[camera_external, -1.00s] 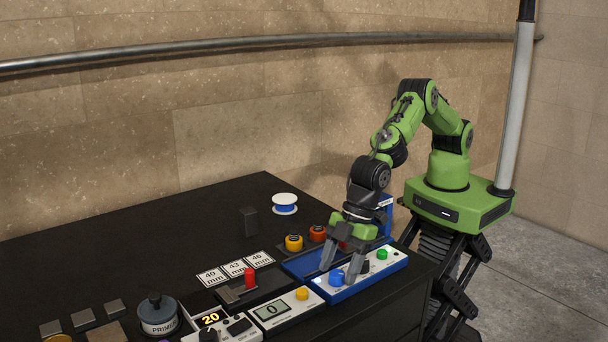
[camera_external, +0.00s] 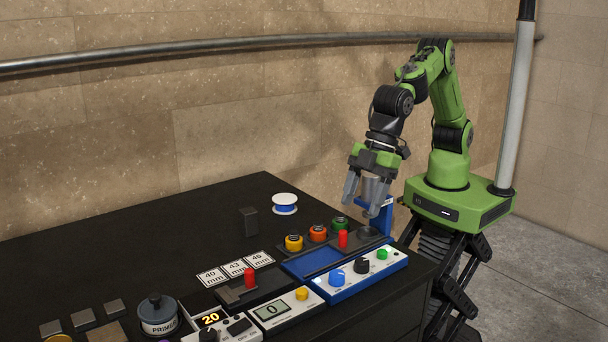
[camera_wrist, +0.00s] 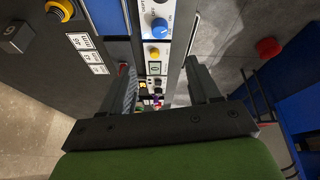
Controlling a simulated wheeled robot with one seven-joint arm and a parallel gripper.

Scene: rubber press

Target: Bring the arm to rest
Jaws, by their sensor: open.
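My gripper (camera_external: 368,190) is open, with its two grey fingers apart and pointing down. It hangs above the right end of the black table, in front of the blue press (camera_external: 387,218). A grey cylindrical part shows between or behind the fingers; I cannot tell whether it belongs to the press. In the wrist view my gripper (camera_wrist: 165,85) shows two spread fingers with no object clasped between them. The white and blue control panel (camera_external: 362,273), with its blue knob (camera_external: 336,278), black knob and green button, lies below and clear of the fingers.
Yellow (camera_external: 294,243), orange (camera_external: 317,233) and green (camera_external: 340,224) knobbed items stand behind the blue tray (camera_external: 318,260). A red peg (camera_external: 343,239) stands near the tray. A counter box (camera_external: 272,311) and a primer pot (camera_external: 158,315) are further left. The table's back left is mostly clear.

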